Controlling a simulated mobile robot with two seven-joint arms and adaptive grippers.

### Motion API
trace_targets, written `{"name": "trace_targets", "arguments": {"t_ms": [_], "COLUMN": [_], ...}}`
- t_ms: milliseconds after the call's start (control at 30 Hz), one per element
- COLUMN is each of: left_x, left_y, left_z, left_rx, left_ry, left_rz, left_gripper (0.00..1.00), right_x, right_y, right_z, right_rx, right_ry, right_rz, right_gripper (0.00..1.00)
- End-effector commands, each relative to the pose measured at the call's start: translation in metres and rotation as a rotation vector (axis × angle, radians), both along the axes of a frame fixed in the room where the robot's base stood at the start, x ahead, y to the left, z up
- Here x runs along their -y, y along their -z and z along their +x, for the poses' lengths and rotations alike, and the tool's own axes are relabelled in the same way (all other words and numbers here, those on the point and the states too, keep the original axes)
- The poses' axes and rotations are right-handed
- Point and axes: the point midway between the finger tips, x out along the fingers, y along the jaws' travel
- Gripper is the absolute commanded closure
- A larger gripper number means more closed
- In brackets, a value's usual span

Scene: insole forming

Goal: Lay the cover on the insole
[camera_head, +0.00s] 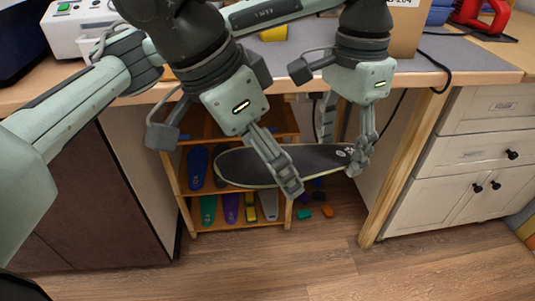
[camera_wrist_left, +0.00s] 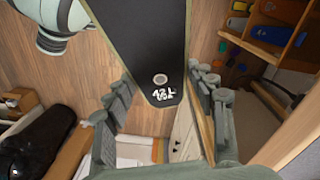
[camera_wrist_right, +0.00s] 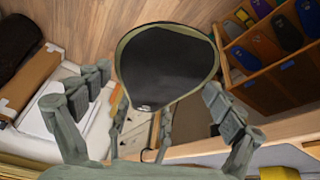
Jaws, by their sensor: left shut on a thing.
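A dark insole-shaped piece (camera_head: 305,156) with a pale olive rim hangs in the air before the shelf, below table height. I cannot tell whether it is the cover, the insole or both together. My left gripper (camera_head: 358,163) is shut on its narrow end, beside the white marking. In the left wrist view this end (camera_wrist_left: 145,55) lies between the fingers (camera_wrist_left: 160,88). My right gripper (camera_head: 290,188) is by the piece's wider part, fingers spread apart in the right wrist view (camera_wrist_right: 158,80). The broad end (camera_wrist_right: 168,65) shows there; I cannot tell whether the fingers touch it.
A wooden shelf (camera_head: 187,217) with several coloured insoles stands under the table (camera_head: 480,55). A table leg (camera_head: 392,185) and white drawers (camera_head: 470,155) are close on the right. A cardboard box (camera_head: 405,35) stands on the tabletop. Open floor lies in front.

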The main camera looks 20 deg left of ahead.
Motion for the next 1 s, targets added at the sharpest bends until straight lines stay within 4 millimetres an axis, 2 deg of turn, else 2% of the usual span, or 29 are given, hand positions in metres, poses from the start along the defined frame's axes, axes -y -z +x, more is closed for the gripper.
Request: {"name": "trace_targets", "arguments": {"t_ms": [33,267,300,500,833,1000], "left_x": [0.000,0.000,0.000,0.000,0.000,0.000], "left_y": [0.000,0.000,0.000,0.000,-0.003,-0.024], "left_z": [0.000,0.000,0.000,0.000,0.000,0.001], "left_rx": [0.000,-0.001,-0.001,0.000,0.001,0.004], "left_ry": [0.000,0.000,0.000,0.000,0.000,0.000], "left_rz": [0.000,0.000,0.000,0.000,-0.001,-0.002], "left_gripper": [0.54,0.54,0.43,0.20,0.20,0.20], "right_x": [0.000,0.000,0.000,0.000,0.000,0.000], "right_y": [0.000,0.000,0.000,0.000,0.000,0.000], "right_z": [0.000,0.000,0.000,0.000,0.000,0.000], "right_rx": [0.000,0.001,0.002,0.002,0.000,0.000], "right_ry": [0.000,0.001,0.000,0.000,0.000,0.000], "right_rz": [0.000,0.000,0.000,0.000,0.000,0.000], "right_gripper": [0.19,0.47,0.47,0.47,0.47,0.47]}}
